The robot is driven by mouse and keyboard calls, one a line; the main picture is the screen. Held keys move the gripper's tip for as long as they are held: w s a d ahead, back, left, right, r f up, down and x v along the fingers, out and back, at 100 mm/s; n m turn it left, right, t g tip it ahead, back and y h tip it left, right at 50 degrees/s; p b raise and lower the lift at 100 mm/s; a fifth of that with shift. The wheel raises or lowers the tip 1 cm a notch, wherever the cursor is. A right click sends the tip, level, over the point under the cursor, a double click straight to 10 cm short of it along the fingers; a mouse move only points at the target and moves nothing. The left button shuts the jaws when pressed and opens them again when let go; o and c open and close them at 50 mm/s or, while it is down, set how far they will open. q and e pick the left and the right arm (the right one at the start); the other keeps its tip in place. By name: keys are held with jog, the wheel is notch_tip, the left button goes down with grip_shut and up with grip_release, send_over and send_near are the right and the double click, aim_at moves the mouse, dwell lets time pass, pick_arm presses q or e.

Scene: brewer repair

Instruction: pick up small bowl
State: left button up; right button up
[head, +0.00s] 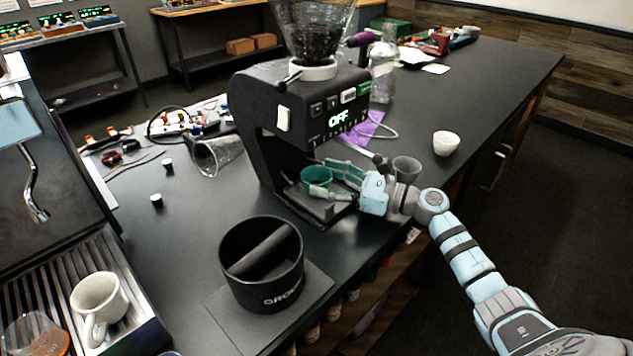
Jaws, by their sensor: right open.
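A small teal bowl (315,179) sits on the base of the black grinder, under its spout. My right gripper (329,180) reaches in from the right with its two green-tipped fingers apart. One finger is behind the bowl's right side and one in front of it, and I cannot tell whether they touch it. My left gripper is not in view.
The black grinder (262,118) rises over the gripper. A grey cup (406,168) stands just behind my right wrist. A black knock box (236,282) stands in front, and a glass (218,155) lies at the left. The counter around the white bowl is clear.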

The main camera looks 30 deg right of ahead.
jog(key=shift+w+a, duration=0.5)
jog(key=shift+w, duration=0.05)
jog(key=c, duration=1)
jog(key=shift+o, duration=0.2)
